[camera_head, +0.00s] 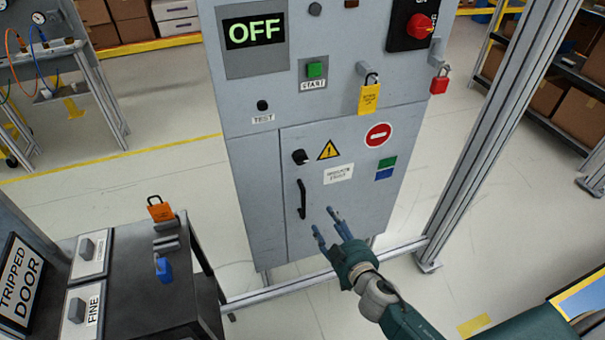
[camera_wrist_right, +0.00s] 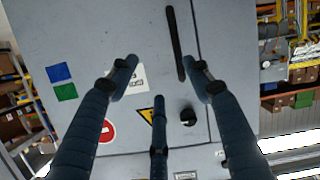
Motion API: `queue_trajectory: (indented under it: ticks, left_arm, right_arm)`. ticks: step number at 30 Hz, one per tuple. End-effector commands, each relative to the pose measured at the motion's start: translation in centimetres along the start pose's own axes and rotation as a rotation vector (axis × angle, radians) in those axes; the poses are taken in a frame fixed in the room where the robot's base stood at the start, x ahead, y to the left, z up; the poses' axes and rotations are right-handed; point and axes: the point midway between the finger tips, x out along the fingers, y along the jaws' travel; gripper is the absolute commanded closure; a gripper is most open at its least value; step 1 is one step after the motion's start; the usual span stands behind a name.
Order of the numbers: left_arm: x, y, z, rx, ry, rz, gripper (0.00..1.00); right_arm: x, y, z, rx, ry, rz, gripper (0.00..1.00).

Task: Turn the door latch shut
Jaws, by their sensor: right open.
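The grey cabinet door (camera_head: 345,225) is flush with the cabinet front, as far as I can see. Its black round latch knob (camera_head: 300,157) sits at the door's upper left, above a black bar handle (camera_head: 301,198). In the right wrist view the latch knob (camera_wrist_right: 188,117) shows beside the right finger, and the handle (camera_wrist_right: 174,45) lies beyond the fingertips. My right gripper (camera_head: 328,228) is open and empty in front of the lower door, to the right of and below the latch. It looks apart from the door. My left gripper is out of view.
The display (camera_head: 256,31) reads OFF. A yellow padlock (camera_head: 369,97) and a red padlock (camera_head: 439,83) hang on the cabinet. A black table (camera_head: 130,290) with padlocks stands at left. A metal frame post (camera_head: 500,120) rises at right.

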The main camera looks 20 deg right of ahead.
Motion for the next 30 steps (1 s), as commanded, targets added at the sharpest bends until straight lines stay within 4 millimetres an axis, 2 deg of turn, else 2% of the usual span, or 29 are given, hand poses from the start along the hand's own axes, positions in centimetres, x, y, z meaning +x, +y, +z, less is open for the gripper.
queue_trajectory:
  ticks: [1, 3, 6, 8, 13, 24, 30]
  left_arm:
    - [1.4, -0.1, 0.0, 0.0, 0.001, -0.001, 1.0]
    - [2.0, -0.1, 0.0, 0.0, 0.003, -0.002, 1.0]
    - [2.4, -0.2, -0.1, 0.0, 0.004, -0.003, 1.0]
    - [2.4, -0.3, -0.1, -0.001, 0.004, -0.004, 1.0]
    - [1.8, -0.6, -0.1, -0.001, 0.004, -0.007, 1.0]
    - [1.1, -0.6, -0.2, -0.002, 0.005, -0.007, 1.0]
    - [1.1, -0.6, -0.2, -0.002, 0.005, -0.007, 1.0]
  right_arm:
    - [0.1, 0.2, -3.4, -0.002, 0.088, 0.006, 0.5]
    - [-0.5, 0.7, -7.8, 0.001, 0.182, 0.013, 0.5]
    - [-1.4, 1.0, -11.7, 0.005, 0.266, 0.017, 0.5]
    - [-1.6, 1.1, -12.9, 0.007, 0.29, 0.018, 0.5]
    - [-0.4, 1.3, -14.2, 0.009, 0.302, 0.019, 0.5]
    - [6.1, 1.4, -16.1, 0.007, 0.301, 0.02, 0.5]
    - [8.1, 1.4, -16.5, 0.008, 0.299, 0.019, 0.5]
